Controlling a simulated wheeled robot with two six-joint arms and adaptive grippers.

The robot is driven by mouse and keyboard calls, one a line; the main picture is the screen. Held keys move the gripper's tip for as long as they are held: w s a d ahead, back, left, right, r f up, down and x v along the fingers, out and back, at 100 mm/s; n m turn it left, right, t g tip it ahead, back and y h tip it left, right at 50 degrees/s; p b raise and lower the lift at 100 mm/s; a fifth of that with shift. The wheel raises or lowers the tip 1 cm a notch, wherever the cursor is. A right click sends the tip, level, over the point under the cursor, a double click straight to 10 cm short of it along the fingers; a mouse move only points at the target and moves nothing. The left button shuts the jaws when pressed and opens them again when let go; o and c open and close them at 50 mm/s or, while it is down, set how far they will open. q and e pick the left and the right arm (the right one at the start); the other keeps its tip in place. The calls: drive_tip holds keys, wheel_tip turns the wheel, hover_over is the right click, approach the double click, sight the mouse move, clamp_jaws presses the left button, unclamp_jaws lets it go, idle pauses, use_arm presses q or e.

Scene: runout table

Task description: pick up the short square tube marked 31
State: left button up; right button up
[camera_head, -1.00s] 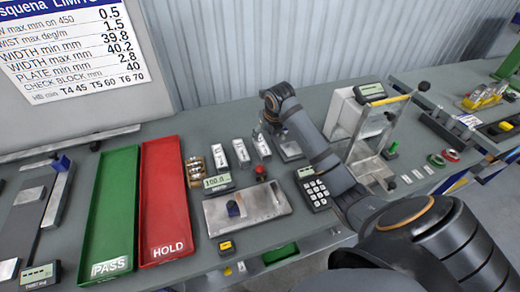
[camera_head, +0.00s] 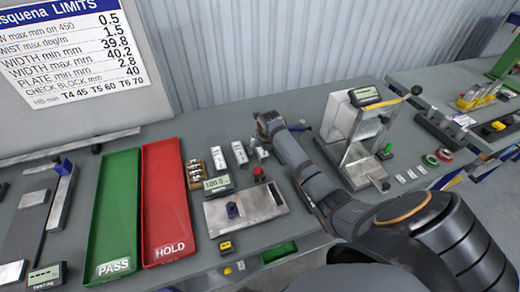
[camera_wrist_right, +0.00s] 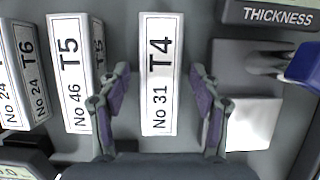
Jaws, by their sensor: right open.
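The short square tube marked T4 No 31 (camera_wrist_right: 158,95) is white with black print and lies flat on the bench in the right wrist view. My right gripper (camera_wrist_right: 160,78) is open, with one finger on each side of this tube and a gap on both sides. In the head view my right gripper (camera_head: 258,146) is over the right end of the tube row, and my arm partly hides the No 31 tube. A tube marked T5 No 46 (camera_wrist_right: 71,75) lies left of the left finger, and a T6 No 24 tube (camera_wrist_right: 30,75) lies beyond it. My left gripper is not in view.
A dark block labelled THICKNESS (camera_wrist_right: 270,15) and a blue-handled part (camera_wrist_right: 305,65) are close to the right finger. The red HOLD tray (camera_head: 166,205) and green PASS tray (camera_head: 115,215) lie left of the tubes. A grey plate (camera_head: 245,212) lies in front.

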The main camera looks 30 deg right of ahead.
drive_tip(key=c, duration=1.3)
drive_tip(key=shift+c, duration=0.2)
drive_tip(key=shift+r+b, duration=0.45)
drive_tip(key=shift+r, duration=0.1)
drive_tip(key=shift+r+b, duration=0.5)
drive_tip(key=shift+r, duration=0.2)
drive_tip(key=s+r, duration=0.3)
drive_tip(key=s+r+b, duration=0.1)
drive_tip(key=s+r, duration=0.1)
drive_tip(key=r, duration=0.1)
drive_tip(key=shift+s+d+r, duration=0.15)
drive_tip(key=shift+s+r, duration=0.2)
drive_tip(key=shift+s, duration=0.05)
drive_tip(key=s+r+b, duration=0.1)
drive_tip(key=s+r, duration=0.3)
drive_tip(key=s, duration=0.4)
drive_tip(key=shift+s, duration=0.15)
drive_tip(key=shift+f, duration=0.1)
